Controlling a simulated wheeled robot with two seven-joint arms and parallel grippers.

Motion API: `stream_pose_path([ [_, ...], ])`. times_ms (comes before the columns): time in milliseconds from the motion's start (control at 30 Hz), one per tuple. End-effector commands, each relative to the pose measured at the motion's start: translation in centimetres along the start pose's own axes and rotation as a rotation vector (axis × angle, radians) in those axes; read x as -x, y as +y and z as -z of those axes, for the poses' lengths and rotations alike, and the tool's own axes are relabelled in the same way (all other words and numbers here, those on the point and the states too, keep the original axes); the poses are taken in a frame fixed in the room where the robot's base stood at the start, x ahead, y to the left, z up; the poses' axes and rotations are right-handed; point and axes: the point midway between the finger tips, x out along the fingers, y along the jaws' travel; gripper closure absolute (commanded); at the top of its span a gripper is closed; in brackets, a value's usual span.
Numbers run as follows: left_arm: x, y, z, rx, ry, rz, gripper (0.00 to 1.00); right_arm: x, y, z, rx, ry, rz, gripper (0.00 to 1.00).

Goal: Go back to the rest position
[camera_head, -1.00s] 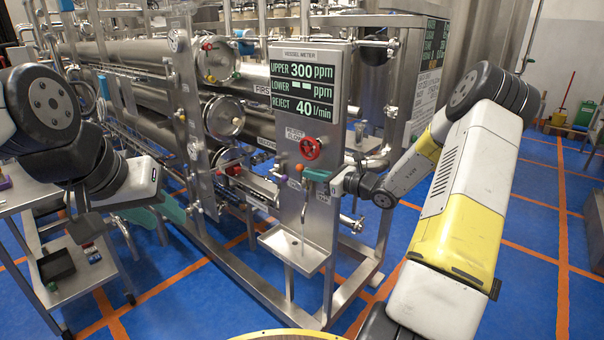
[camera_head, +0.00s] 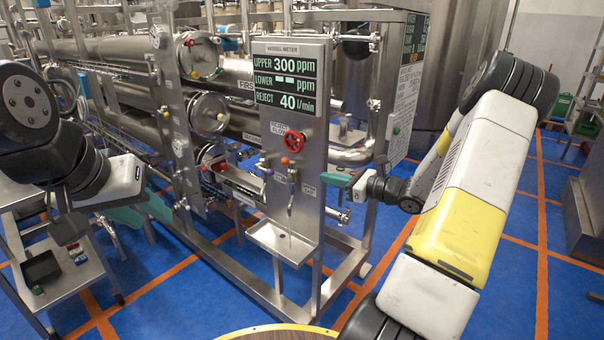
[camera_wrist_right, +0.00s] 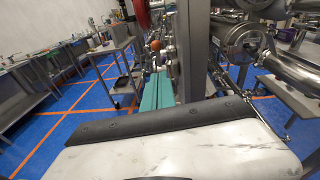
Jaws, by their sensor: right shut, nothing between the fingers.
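My right gripper (camera_head: 335,179) is in front of the vessel meter panel (camera_head: 318,135), just right of its small valves, in the head view. Its teal fingers are shut together with nothing between them; they also show in the right wrist view (camera_wrist_right: 155,90). My left arm (camera_head: 75,160) is folded at the left edge of the head view.
A red handwheel (camera_head: 294,142) sits on the panel, with a steel drip tray (camera_head: 281,242) below it. A metal cart (camera_head: 70,285) with a black tray (camera_head: 40,268) stands at the lower left. Blue floor (camera_head: 515,220) is open at the right.

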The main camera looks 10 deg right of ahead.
Motion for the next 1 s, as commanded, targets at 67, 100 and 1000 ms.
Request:
stream_pose_path([
  [67,0.0,0.0,0.0,0.0,0.0,0.0,0.64,0.9,-0.1,-0.1,0.0,0.001,0.002,1.0],
  [100,0.0,0.0,0.0,0.0,0.0,0.0,0.64,1.1,-0.1,-0.1,0.0,0.0,0.002,1.0],
  [1000,0.0,0.0,0.0,0.0,0.0,0.0,0.64,0.7,17.9,-8.7,0.763,0.28,-0.595,1.0],
])
